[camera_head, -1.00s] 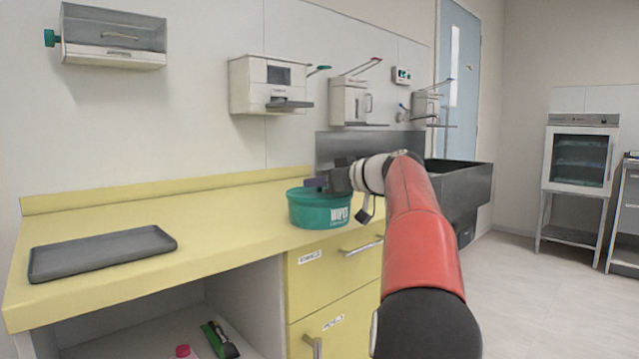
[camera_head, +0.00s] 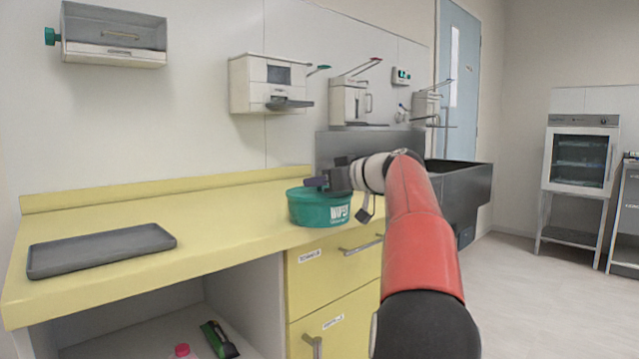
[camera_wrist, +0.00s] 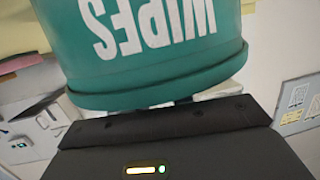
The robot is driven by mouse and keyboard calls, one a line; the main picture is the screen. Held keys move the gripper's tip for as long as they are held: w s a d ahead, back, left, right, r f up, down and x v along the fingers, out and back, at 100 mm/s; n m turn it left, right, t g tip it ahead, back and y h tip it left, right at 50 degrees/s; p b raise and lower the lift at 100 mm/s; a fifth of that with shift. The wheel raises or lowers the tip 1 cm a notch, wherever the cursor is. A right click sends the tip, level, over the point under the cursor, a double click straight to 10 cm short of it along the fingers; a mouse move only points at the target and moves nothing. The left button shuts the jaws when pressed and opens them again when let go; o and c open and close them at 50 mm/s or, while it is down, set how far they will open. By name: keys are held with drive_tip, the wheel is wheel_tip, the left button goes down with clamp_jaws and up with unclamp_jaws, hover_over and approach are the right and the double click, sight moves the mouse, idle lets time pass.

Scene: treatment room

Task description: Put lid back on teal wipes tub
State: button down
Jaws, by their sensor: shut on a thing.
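The teal wipes tub (camera_head: 318,212) stands upright on the yellow counter, near its front edge. In the wrist view the tub (camera_wrist: 150,40) appears upside down, with its white WIPES lettering. A wider teal band, the lid (camera_wrist: 160,92), runs around the tub's top, and I see no gap between it and the wall. My gripper (camera_head: 327,182) is at the tub's top, reaching in from the right, and is shut on the lid. The grip itself is mostly hidden.
A grey tray (camera_head: 100,251) lies on the counter (camera_head: 215,225) at left, with clear surface between it and the tub. Dispensers (camera_head: 268,85) hang on the wall behind. A dark sink (camera_head: 460,178) is to the right. Drawers (camera_head: 335,265) are below the tub.

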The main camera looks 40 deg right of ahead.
idle(0.3)
drive_tip(key=c, duration=0.7)
unclamp_jaws()
drive_tip(key=shift+r+p, duration=2.85)
drive_tip(key=shift+r, duration=0.7)
drive_tip(key=shift+c, duration=0.2)
clamp_jaws()
